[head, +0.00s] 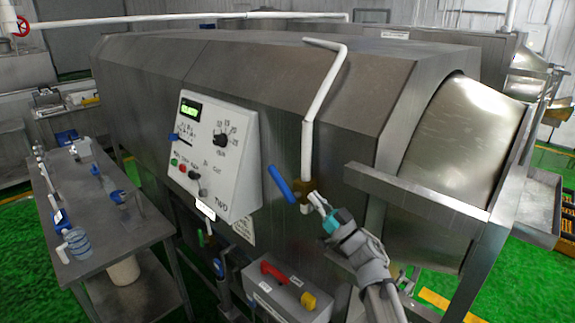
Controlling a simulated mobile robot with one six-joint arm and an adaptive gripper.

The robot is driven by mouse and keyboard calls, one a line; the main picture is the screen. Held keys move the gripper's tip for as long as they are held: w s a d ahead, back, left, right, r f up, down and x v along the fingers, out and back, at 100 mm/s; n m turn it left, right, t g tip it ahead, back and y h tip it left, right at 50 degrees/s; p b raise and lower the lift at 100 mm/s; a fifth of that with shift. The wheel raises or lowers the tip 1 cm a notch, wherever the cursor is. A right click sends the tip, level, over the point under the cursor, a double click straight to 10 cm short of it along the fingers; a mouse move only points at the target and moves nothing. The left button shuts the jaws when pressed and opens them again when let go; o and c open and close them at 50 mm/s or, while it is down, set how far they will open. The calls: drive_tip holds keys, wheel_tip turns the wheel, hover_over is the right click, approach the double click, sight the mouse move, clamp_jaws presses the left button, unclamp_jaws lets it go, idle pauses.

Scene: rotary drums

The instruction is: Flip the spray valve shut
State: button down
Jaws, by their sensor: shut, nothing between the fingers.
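The spray valve is a brass body (307,188) on a white pipe (318,105) that runs down the front of the steel drum housing. Its blue lever (281,184) sticks out to the upper left of the body, slanting across the pipe's line. My gripper (316,200) is shut and empty, just right of the valve body and in front of it. The fingertips overlap the lower valve in the picture; I cannot tell whether they touch it. The lever's pivot end is partly hard to make out.
A control panel (213,150) with a green display and knobs is left of the valve. A grey box (284,296) with a red handle and a yellow knob stands below. A steel frame rail (425,203) lies right of my arm. A side table (100,205) is at the left.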

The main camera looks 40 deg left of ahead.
drive_tip(key=shift+w+d, duration=0.1)
drive_tip(key=shift+r, duration=0.1)
idle(0.3)
wheel_tip(320, 180, up, 5)
drive_tip(key=p, duration=0.5)
hover_over(284, 185)
drive_tip(key=d, duration=0.3)
drive_tip(key=shift+w+f, duration=0.1)
drive_tip(key=shift+f, duration=0.1)
drive_tip(key=shift+a, duration=0.3)
drive_tip(key=shift+a+f+b, duration=0.15)
drive_tip(key=shift+f+b, duration=0.3)
drive_tip(key=shift+b, duration=0.15)
drive_tip(key=shift+a+f+b, duration=1.05)
drive_tip(key=shift+b, duration=0.05)
